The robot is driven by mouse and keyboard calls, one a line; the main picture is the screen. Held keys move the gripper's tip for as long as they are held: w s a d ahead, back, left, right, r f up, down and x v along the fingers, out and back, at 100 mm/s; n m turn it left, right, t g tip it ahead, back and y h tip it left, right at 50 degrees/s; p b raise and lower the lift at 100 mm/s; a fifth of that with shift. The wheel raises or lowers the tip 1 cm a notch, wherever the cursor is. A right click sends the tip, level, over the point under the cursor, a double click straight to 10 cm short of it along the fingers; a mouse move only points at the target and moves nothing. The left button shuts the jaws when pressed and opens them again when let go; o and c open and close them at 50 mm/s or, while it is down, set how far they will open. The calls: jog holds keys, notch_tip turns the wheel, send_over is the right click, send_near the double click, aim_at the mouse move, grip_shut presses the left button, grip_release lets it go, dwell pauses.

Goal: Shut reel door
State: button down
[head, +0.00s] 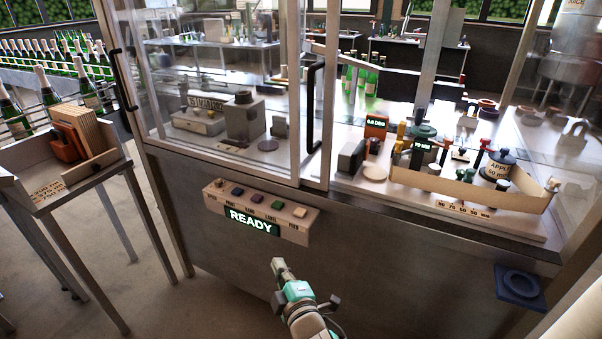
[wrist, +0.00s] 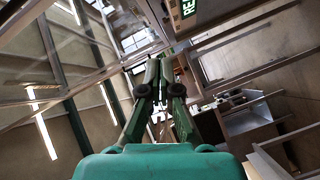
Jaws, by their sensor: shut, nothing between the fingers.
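A framed clear door panel (head: 225,75) covers the left part of the cabinet front, with a black upright handle (head: 314,105) at its right edge. A second black handle (head: 122,80) is on the cabinet's left edge. I cannot tell for sure which panel is the reel door. The right part of the cabinet front looks uncovered. My gripper (head: 278,267) is below the button panel, in front of the lower cabinet wall, apart from both handles. In the wrist view its two dark fingers (wrist: 158,65) are together with nothing between them.
A button panel (head: 262,208) with a lit READY sign (head: 252,222) juts from the cabinet front. A side table (head: 65,185) with a wooden holder stands left. A blue bracket (head: 520,287) sticks out at lower right.

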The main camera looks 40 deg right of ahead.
jog(key=w+d+r+g+h, duration=0.1)
jog(key=w+d+r+h, duration=0.2)
jog(key=w+d+r, duration=0.45)
jog(key=w+d+r+g+h, duration=0.1)
jog(key=w+d+r+h, duration=0.2)
jog(key=r, duration=0.8)
jog(key=w+d, duration=0.2)
jog(key=d, duration=0.7)
jog(key=shift+w+n, duration=0.4)
jog(key=shift+d, duration=0.1)
